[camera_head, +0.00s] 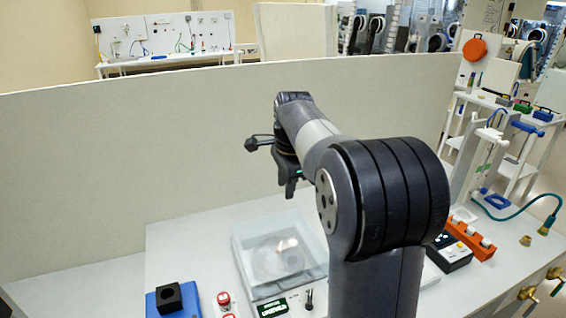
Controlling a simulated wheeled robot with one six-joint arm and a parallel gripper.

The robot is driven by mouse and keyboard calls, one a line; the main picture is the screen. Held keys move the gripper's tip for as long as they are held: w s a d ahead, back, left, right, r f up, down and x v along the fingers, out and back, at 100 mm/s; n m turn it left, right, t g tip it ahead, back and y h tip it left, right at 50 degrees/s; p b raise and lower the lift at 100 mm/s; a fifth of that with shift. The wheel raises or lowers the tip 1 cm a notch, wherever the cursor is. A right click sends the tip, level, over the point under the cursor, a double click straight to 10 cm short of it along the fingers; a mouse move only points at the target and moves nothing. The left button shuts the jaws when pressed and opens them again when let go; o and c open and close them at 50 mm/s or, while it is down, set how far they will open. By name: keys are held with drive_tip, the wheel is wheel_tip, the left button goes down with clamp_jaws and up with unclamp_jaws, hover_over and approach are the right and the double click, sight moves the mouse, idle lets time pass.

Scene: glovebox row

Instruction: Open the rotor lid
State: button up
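A white box-like device (305,298) stands on the bench in front of me with a clear lid (255,245) over its top. The lid looks closed, and a round rotor shape (277,258) shows through it. The device's front has a small green-lit display (272,309) and a dark upright lever or knob (309,299). My gripper (290,192) points down above the back of the lid, apart from it. Its fingers are small and seen from the side, so I cannot tell whether they are open. My arm hides the device's right side.
A blue block with a black holed cube (169,298) and a red button (223,298) are at the left. A dark instrument (450,253) and an orange rack (470,238) are at the right. A tall pale panel (150,150) stands behind the bench.

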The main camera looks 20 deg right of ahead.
drive_tip(key=shift+w+r, duration=0.35)
drive_tip(key=shift+r, duration=0.4)
drive_tip(key=shift+w+r, duration=0.35)
drive_tip(key=shift+r, duration=0.45)
drive_tip(key=shift+w+r, duration=0.35)
drive_tip(key=shift+r, duration=0.4)
